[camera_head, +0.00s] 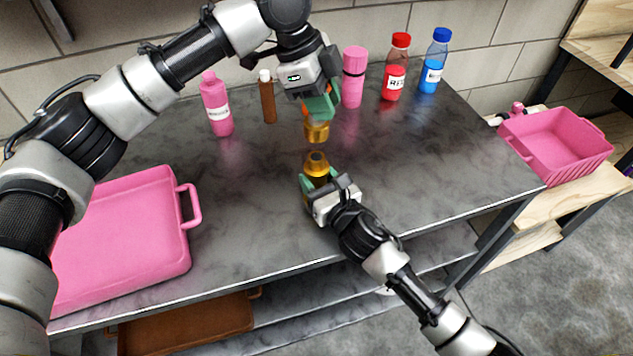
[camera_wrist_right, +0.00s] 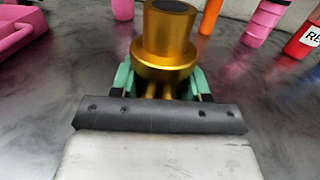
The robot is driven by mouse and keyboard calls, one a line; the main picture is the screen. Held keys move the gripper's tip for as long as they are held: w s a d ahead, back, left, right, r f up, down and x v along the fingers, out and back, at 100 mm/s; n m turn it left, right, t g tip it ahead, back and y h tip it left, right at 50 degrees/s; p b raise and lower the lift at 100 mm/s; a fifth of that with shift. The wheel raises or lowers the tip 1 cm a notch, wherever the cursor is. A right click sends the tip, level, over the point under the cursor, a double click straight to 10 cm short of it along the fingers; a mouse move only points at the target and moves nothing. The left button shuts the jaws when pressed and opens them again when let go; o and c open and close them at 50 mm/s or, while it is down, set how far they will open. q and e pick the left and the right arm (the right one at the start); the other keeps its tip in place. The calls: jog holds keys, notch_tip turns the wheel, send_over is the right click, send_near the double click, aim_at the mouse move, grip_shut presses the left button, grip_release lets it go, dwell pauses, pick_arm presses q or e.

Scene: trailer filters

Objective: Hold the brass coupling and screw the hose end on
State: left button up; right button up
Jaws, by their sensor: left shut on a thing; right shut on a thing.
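My left gripper (camera_head: 320,110) points down over the middle of the table, shut on a brass piece (camera_head: 317,132) below its green fingers. My right gripper (camera_head: 317,182) is below it in the head view, shut on another brass piece (camera_head: 317,163) that narrows toward its top. In the right wrist view this piece (camera_wrist_right: 165,40) stands upright between the green fingers (camera_wrist_right: 160,85), with a wide flange and a dark top opening. A gap shows between the two brass pieces. I cannot tell which is the coupling and which the hose end; no hose is visible.
A pink case (camera_head: 125,235) lies on the dark table (camera_head: 420,160) at left. Along the back stand a pink bottle (camera_head: 216,105), a brown bottle (camera_head: 267,98), a pink flask (camera_head: 353,78), a red bottle (camera_head: 395,70) and a blue bottle (camera_head: 433,62). A pink bin (camera_head: 565,160) sits right.

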aim_at(324, 123)
jog(key=c, duration=0.4)
pick_arm(q)
jog(key=shift+f, duration=2.45)
pick_arm(e)
jog(key=shift+o, duration=0.2)
pick_arm(q)
jog(key=shift+f, duration=0.85)
jog(key=shift+f, duration=0.6)
pick_arm(e)
grip_shut()
